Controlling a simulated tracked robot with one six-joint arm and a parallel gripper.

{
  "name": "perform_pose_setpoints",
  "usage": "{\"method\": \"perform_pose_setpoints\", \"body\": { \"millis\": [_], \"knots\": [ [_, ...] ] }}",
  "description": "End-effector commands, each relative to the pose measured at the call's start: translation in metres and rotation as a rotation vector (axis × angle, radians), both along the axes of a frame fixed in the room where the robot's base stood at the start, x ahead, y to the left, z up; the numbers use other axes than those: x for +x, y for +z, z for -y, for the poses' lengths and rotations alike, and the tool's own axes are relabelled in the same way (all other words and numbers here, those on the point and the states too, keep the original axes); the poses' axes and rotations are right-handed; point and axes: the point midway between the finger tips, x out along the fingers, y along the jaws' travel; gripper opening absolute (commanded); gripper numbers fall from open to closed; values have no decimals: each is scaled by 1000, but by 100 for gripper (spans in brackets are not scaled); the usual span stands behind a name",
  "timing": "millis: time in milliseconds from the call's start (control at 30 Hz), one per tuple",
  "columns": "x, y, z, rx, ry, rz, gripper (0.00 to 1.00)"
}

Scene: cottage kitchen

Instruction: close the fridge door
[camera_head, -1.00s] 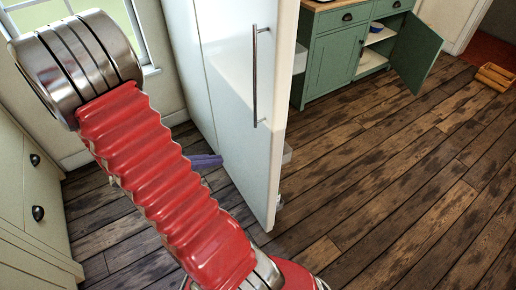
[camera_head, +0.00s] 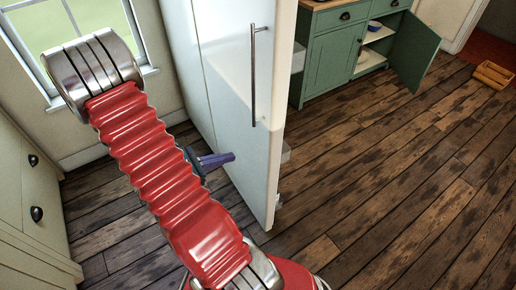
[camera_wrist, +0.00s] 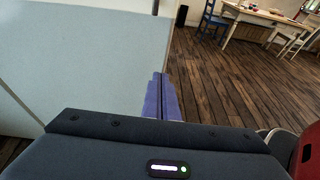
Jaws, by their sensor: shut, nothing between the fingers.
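The white fridge door (camera_head: 235,75) stands open in the head view, its outer face with the long metal handle (camera_head: 253,75) turned to the left. Pale door shelves show past its right edge. My gripper (camera_head: 231,157), with purple fingers, is shut and empty, low on the outer-face side and below the handle's level. In the head view its tips overlap the door face; I cannot tell whether they touch. In the wrist view the shut fingers (camera_wrist: 160,77) point forward, beside the right edge of the pale door face (camera_wrist: 85,60). The fridge's inside is hidden.
A green cabinet (camera_head: 333,57) with an open door (camera_head: 408,52) stands behind. A wooden crate (camera_head: 494,74) lies on the floor at right. Cream drawers (camera_head: 40,195) stand at left. The wooden floor (camera_head: 400,170) right of the fridge door is clear.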

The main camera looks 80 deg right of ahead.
Motion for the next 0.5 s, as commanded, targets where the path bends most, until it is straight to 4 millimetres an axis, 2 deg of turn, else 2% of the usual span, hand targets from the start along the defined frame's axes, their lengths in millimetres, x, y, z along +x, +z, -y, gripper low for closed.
{"method": "perform_pose_setpoints", "body": {
  "millis": [500],
  "knots": [
    [-43,-19,43,2,-4,0,0]
  ]
}}
